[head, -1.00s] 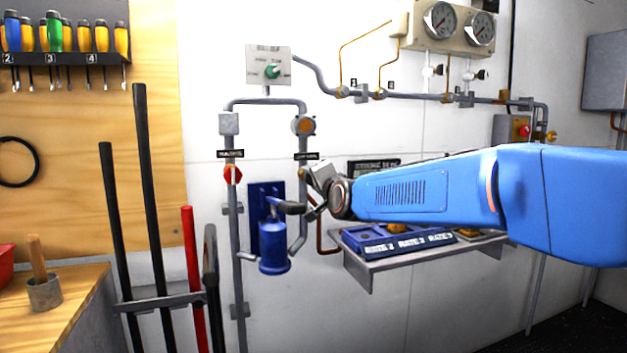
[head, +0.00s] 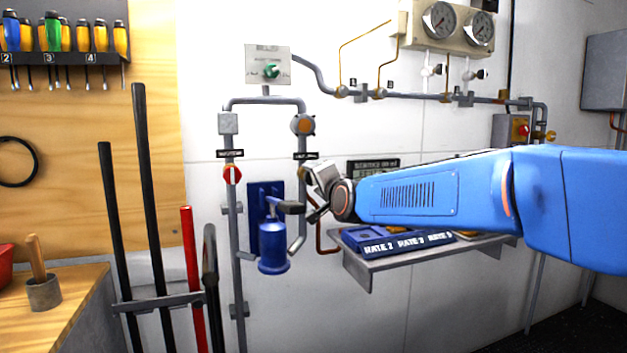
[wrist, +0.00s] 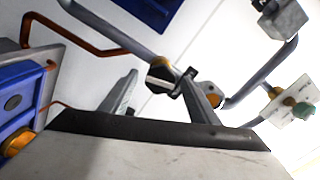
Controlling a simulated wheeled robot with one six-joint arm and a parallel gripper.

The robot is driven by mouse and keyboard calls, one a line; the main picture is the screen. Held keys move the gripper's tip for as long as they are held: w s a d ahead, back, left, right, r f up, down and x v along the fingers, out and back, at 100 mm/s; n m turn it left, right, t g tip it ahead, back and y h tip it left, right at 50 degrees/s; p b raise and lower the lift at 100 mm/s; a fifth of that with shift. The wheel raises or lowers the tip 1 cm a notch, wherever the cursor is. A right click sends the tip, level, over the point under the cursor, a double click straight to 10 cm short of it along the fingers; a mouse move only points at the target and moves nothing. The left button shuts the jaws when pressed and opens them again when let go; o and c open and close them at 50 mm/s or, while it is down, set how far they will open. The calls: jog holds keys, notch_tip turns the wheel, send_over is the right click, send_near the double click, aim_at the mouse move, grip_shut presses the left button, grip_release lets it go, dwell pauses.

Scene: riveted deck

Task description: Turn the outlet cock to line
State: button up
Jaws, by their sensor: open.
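The outlet cock, a yellow-bodied cock with a black and white face (wrist: 162,76), sits on a grey pipe in the wrist view, between the spread fingers. My gripper (head: 314,194) is at the right-hand pipe beside the cock. Its two fingers also show in the wrist view (wrist: 160,88), apart, one on each side of the cock. I cannot tell whether they touch it.
A red cock (head: 232,174) is on the left pipe. A shelf (head: 372,272) with blue blocks is under my arm. A selector plate with a green knob (head: 271,71) is above.

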jog(key=v, duration=1.5)
jog(key=shift+s, duration=0.4)
jog(key=shift+d, duration=0.1)
